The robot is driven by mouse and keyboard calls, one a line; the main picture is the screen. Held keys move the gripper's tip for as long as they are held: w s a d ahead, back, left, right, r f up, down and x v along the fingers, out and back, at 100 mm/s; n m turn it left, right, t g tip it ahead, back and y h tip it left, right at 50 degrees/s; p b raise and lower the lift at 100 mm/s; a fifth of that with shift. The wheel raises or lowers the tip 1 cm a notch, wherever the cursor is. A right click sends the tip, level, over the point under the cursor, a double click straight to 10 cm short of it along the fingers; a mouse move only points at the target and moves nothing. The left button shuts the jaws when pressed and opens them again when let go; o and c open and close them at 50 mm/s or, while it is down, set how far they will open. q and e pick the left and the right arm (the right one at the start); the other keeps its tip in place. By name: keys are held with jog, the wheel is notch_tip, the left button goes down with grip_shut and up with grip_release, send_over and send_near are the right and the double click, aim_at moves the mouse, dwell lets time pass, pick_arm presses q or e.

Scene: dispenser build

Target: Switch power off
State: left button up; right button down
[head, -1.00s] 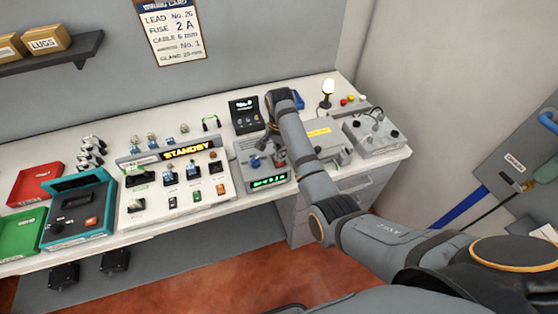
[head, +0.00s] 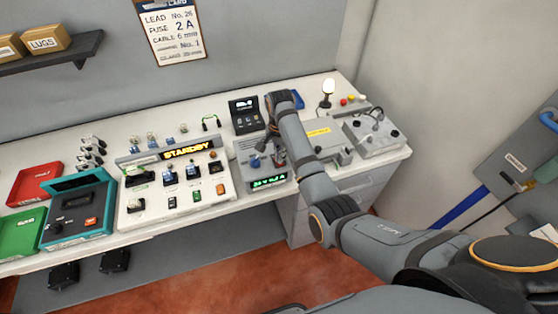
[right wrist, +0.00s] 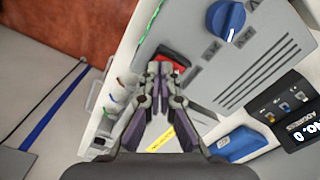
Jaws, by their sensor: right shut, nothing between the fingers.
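The grey power unit (head: 245,150) stands on the bench with a blue knob (head: 255,162) and a lit green display (head: 268,182) on its front. In the right wrist view its blue knob (right wrist: 226,18) is at upper right and a red rocker switch (right wrist: 174,58) is near the middle. My right gripper (head: 278,158) is over this unit. In the right wrist view the right gripper (right wrist: 160,70) is shut and empty, its fingertips right at the red switch and covering part of it. I cannot tell whether they press it. My left gripper is out of view.
A white panel (head: 130,222) with a STANDBY sign (head: 187,150) stands left of the unit. A teal device (head: 92,218) and red (head: 38,183) and green trays (head: 22,232) are further left. A grey box (head: 372,140) and a lit lamp (head: 327,90) stand at right.

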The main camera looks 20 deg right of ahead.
jog(key=shift+f, duration=0.7)
jog(key=shift+r, duration=0.1)
notch_tip(320, 180, up, 5)
jog(key=p, duration=0.5)
jog(key=shift+p, duration=0.4)
jog(key=shift+r+p, duration=0.6)
jog(key=shift+r, duration=0.35)
